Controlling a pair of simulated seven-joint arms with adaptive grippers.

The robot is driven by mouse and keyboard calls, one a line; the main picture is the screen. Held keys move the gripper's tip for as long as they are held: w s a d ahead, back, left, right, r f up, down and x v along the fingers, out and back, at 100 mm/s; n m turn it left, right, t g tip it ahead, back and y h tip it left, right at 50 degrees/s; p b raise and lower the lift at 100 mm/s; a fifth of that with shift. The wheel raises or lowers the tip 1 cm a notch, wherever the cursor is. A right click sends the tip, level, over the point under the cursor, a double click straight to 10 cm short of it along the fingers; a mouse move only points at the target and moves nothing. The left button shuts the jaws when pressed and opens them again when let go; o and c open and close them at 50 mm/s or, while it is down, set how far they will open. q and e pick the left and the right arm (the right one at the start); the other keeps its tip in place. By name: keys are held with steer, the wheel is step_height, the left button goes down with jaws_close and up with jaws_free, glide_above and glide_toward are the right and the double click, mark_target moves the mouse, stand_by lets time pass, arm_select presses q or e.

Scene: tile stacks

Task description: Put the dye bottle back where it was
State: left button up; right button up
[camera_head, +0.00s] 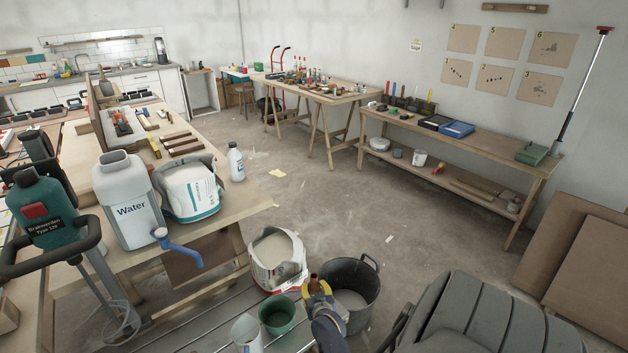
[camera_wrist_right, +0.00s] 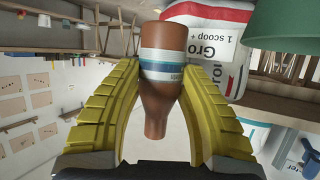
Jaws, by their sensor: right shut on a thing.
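The dye bottle (camera_wrist_right: 163,88) is brown with a white and blue banded label. My right gripper (camera_wrist_right: 162,70) is shut on it, one yellow finger on each side. In the head view the right gripper (camera_head: 318,288) is at the lower middle, and the brown end of the bottle (camera_head: 313,277) shows there. It is held in the air, in front of the black bucket and beside the bag of powder. The rest of the bottle is hidden by the gripper in the head view. My left gripper is not in view.
A white Water jug (camera_head: 130,215) stands on the left bench. The floor beyond is mostly clear.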

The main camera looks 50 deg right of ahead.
steer(key=shift+f, duration=3.8)
steer(key=shift+f, duration=0.2)
steer(key=o, duration=1.2)
steer(key=shift+r, duration=0.1)
steer(key=shift+s+r, duration=0.1)
steer(key=shift+v, duration=3.7)
